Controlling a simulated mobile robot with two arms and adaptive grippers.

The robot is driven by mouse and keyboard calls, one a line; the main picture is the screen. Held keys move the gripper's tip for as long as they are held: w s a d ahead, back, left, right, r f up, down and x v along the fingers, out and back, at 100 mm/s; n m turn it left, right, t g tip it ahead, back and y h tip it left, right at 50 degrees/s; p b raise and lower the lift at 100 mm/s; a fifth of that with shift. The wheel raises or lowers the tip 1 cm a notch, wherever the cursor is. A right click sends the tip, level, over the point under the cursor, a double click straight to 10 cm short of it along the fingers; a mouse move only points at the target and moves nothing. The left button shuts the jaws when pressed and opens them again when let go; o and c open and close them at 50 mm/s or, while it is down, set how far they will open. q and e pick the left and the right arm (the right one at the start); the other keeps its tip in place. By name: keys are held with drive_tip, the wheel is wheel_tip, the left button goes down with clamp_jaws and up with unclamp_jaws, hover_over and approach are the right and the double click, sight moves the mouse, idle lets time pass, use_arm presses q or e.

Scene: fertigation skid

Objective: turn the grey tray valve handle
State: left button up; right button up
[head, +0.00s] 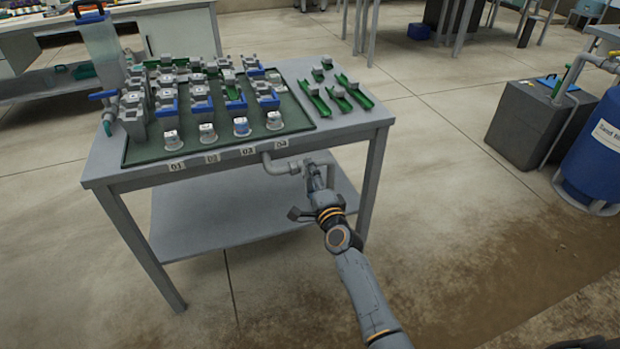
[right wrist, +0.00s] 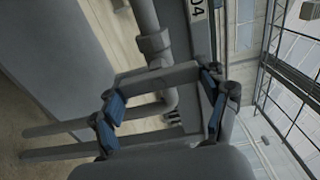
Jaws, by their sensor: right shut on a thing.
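The grey tray valve handle (right wrist: 158,77) is a pale bar across the pipe in the right wrist view. Its pipe (head: 279,163) comes out under the tray's front edge near the 04 label in the head view. My right gripper (head: 316,176) is at the end of this pipe, at the table's front edge. In the right wrist view, the blue-padded fingers of my right gripper (right wrist: 162,98) are on either side of the handle and shut on it. In the head view the gripper mostly hides the handle. My left gripper is not in view.
The green tray (head: 145,153) on the grey table (head: 345,118) carries several grey blocks and cups. Several green channel pieces (head: 341,100) lie at its right. A lower shelf (head: 240,222) is below. A blue tank (head: 596,150) and grey box (head: 530,125) stand right; floor between is clear.

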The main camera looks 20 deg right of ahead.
drive_tip(key=o, duration=1.2)
drive_tip(key=shift+c, duration=0.2)
drive_tip(key=shift+s, duration=0.1)
drive_tip(key=s, duration=1.1)
drive_tip(key=shift+s+d, duration=0.2)
drive_tip(key=shift+s, duration=0.2)
